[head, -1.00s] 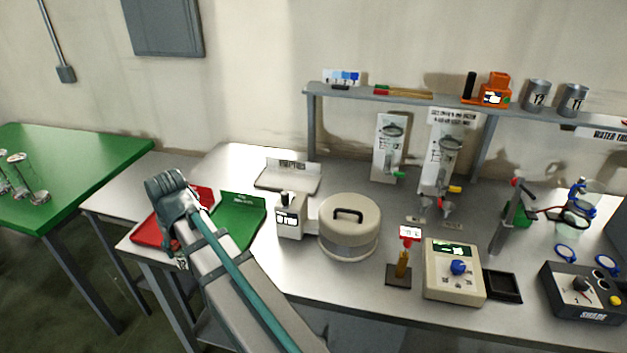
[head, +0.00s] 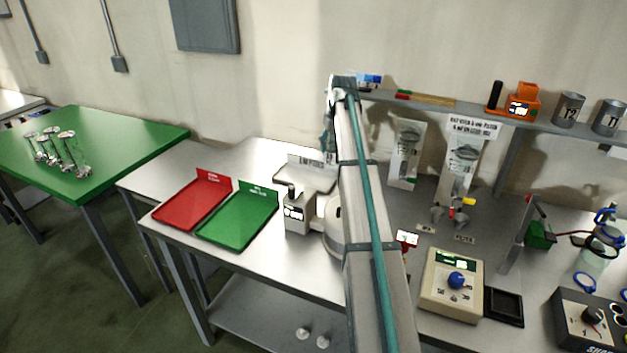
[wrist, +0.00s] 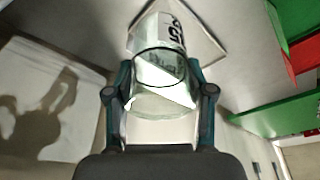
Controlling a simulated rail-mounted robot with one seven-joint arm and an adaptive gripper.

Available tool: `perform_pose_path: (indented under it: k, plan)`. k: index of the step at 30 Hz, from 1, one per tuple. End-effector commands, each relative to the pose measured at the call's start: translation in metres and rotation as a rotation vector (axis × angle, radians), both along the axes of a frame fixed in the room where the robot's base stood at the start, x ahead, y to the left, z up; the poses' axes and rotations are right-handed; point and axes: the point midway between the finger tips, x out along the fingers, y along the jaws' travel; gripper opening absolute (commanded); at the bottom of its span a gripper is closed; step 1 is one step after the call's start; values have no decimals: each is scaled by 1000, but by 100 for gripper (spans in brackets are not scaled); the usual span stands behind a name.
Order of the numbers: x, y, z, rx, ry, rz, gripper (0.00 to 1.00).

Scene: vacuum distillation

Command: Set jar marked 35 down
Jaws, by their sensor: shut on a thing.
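In the wrist view my gripper (wrist: 160,98) is shut on a clear glass jar (wrist: 158,74), its two fingers on either side of it. Dark marking shows on the jar's far part, but I cannot read it for certain. Beyond the jar is the edge of a pale flat surface (wrist: 208,38). In the head view my gripper (head: 328,140) is at the right side of the pale tray (head: 290,176) with an upright sign, largely behind my arm. The jar is hidden there, and its height above the surface is unclear.
The red tray (head: 190,205) and green tray (head: 237,216) look empty at left. A white device (head: 297,211) stands before the pale tray, beside a round pot (head: 331,228) partly behind my arm. A shelf (head: 450,110) runs behind. Several glass items (head: 72,150) stand on the green table.

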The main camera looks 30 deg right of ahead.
Motion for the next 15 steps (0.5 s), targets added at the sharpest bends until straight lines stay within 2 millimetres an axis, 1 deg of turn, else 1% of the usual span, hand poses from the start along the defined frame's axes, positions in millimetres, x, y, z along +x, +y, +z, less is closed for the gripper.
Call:
perform_pose_path:
  k: [2, 5, 8, 15]
  plan:
    - [6, -4, 1, 0, 0, 0, 10]
    - [18, -2, -3, 1, -1, 1, 10]
    - [37, 6, -11, 1, 1, 2, 10]
    - [87, 24, -34, 1, 2, 1, 10]
